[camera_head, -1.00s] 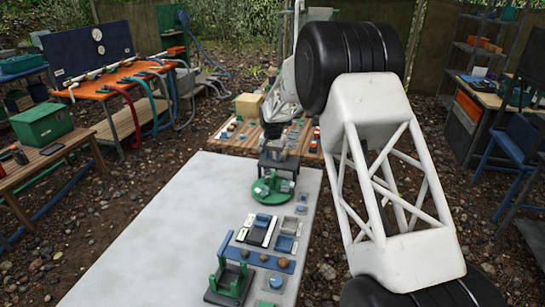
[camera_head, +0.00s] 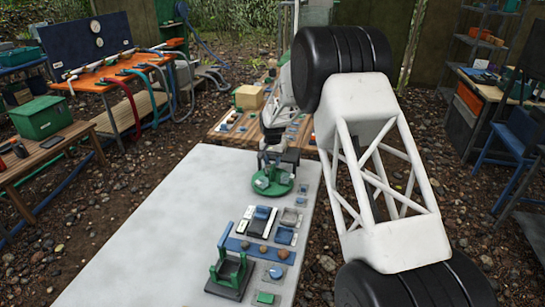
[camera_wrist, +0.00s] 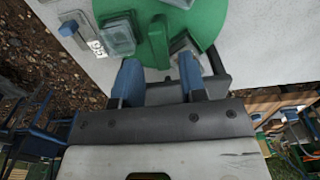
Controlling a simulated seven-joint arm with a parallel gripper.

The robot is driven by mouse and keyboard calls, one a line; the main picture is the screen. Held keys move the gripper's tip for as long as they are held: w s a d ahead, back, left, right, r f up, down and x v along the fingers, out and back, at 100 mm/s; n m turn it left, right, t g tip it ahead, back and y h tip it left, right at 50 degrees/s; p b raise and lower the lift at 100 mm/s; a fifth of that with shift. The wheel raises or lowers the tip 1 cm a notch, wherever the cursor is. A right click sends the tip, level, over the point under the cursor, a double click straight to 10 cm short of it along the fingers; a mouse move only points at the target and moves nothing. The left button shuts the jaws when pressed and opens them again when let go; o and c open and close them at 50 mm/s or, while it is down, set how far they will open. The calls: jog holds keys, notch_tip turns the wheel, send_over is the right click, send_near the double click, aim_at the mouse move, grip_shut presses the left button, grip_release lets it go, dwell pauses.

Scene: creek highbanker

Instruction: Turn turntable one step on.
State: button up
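The turntable (camera_head: 257,191) is a round green disc on the white table, with small grey blocks on it. In the wrist view its green disc (camera_wrist: 207,18) fills the top middle, and a green upright piece (camera_wrist: 158,40) stands on it. A clear grey block with white markings (camera_wrist: 118,36) sits left of that piece and another grey block (camera_wrist: 183,45) to its right. My gripper (camera_wrist: 160,72) has its two blue-tipped fingers apart, at the disc's near edge, with the upright piece ahead of the gap. Whether the fingers touch anything is unclear. In the head view my gripper (camera_head: 277,161) partly hides the disc's far side.
On the white table (camera_head: 160,235), nearer the head camera, are a green-posted stand (camera_head: 230,272), a blue rail with round knobs (camera_head: 258,250) and several small trays and blocks. The table's left part is bare. A wooden table (camera_head: 230,135) with small items stands beyond.

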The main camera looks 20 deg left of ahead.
jog(key=shift+f, duration=1.5)
grip_shut()
dwell(1.0)
